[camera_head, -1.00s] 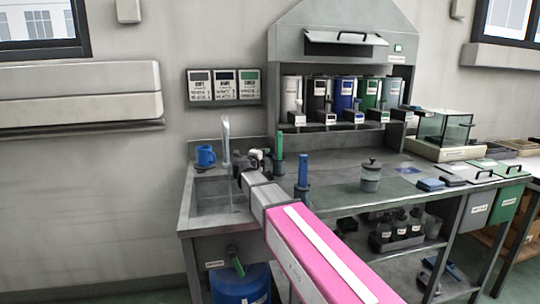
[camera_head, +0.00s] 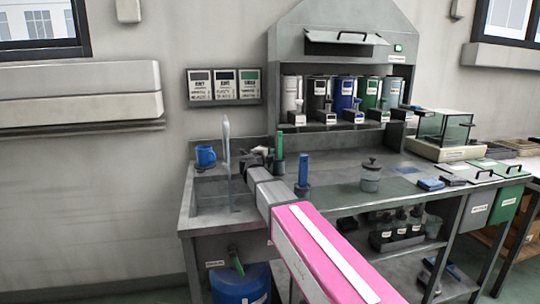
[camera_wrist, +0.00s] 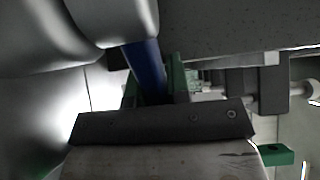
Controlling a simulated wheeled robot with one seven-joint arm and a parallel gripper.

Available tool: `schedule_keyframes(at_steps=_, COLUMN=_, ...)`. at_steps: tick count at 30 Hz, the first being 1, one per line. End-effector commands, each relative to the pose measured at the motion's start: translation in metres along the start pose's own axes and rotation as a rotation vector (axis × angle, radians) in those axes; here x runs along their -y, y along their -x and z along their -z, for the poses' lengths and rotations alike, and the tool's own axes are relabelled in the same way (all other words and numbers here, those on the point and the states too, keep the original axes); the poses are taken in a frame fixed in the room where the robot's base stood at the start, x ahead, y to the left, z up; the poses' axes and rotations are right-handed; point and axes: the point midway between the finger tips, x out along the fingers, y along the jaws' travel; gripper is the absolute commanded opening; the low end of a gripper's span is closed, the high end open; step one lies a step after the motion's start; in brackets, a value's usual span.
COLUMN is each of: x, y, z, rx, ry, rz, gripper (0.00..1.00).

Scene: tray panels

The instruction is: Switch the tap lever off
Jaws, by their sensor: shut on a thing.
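The tap (camera_head: 227,145) is a tall pale spout over the sink (camera_head: 207,196) at the left of the bench. My gripper (camera_head: 250,157) is just right of the spout in the head view, and its fingertips are too small to read there. In the wrist view, a blue bar (camera_wrist: 146,65), which looks like the tap lever, stands between the green-edged fingers of my gripper (camera_wrist: 155,88). My gripper is shut on it. The lever is not distinguishable in the head view. I cannot tell whether water is running.
A blue mug (camera_head: 205,155) stands behind the sink. A green upright cylinder (camera_head: 279,145) and a blue upright cylinder (camera_head: 303,170) stand right of my gripper. A lidded grey jar (camera_head: 371,176) is further right. A blue drum (camera_head: 240,286) sits under the sink.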

Motion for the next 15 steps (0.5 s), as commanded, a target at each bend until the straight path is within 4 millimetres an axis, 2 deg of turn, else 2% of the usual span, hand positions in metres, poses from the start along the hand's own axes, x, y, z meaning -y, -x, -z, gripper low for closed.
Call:
schedule_keyframes(at_steps=8, x=0.0, y=0.006, z=0.0, rx=-0.075, ry=0.0, rz=-0.001, gripper=0.0)
schedule_keyframes(at_steps=15, x=-0.001, y=0.017, z=0.0, rx=-0.235, ry=0.0, rz=-0.002, gripper=0.0)
